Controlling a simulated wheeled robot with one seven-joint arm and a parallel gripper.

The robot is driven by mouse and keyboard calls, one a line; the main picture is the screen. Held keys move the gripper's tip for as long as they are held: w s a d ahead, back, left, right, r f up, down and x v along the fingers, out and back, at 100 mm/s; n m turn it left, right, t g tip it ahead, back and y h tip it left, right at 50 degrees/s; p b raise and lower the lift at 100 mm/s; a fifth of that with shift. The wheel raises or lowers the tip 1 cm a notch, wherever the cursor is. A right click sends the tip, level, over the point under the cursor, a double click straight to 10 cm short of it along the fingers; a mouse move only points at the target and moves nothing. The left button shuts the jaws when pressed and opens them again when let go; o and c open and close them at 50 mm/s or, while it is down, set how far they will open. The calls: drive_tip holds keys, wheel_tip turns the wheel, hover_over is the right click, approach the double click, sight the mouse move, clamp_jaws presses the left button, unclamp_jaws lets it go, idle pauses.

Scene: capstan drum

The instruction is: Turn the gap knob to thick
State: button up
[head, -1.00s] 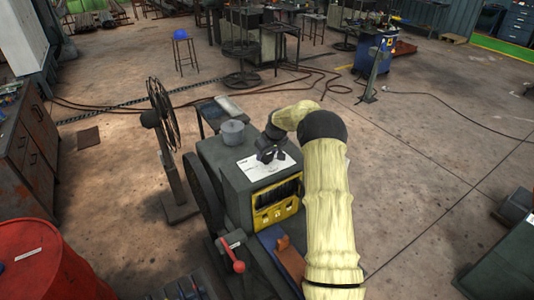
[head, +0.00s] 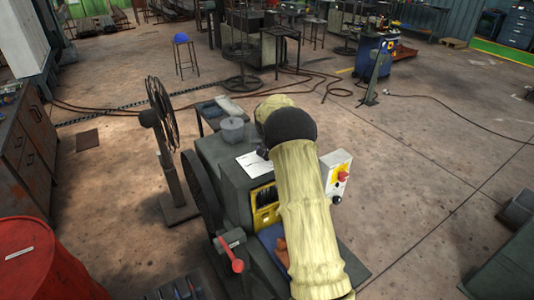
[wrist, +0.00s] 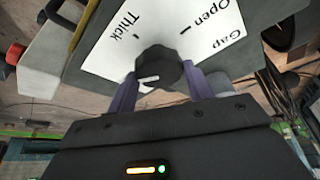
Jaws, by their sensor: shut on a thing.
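The black gap knob (wrist: 165,70) sits on a white label plate (wrist: 108,45) on top of the machine. A short white mark on the knob lies toward its left side in the wrist view. The plate reads "Gap", "Open" and "Thick", with a tick by Open and a tick by Thick (wrist: 126,27). The white mark is not lined up with the Thick tick. My gripper (wrist: 160,88) is shut on the knob, one purple finger on each side. In the head view the plate (head: 250,163) shows, but my arm hides most of the knob and gripper.
A yellow-framed opening (head: 266,208) is on the machine's front. A control box with a red button (head: 343,176) stands close to the right of my arm. A red-handled lever (head: 237,265) is at the front left, and a spoked wheel on a stand (head: 162,115) farther left.

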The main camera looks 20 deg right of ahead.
drive_tip(key=m, duration=0.2)
drive_tip(key=m+g+h, duration=0.1)
drive_tip(key=m, duration=0.2)
drive_tip(key=shift+w+a+m+h, duration=0.1)
drive_tip(key=shift+a+m+h, duration=0.2)
drive_tip(key=shift+h, duration=0.1)
drive_tip(key=m, duration=0.1)
drive_tip(key=m+g+p, duration=0.1)
drive_tip(key=m, duration=0.1)
drive_tip(key=shift+w+r+m+g+h, duration=0.1)
drive_tip(key=shift+m+g+h, duration=0.2)
drive_tip(key=shift+m+g+p, duration=0.4)
drive_tip(key=shift+m+p, duration=0.15)
drive_tip(key=shift+m, duration=0.65)
drive_tip(key=o, duration=1)
drive_tip(key=shift+c, duration=0.2)
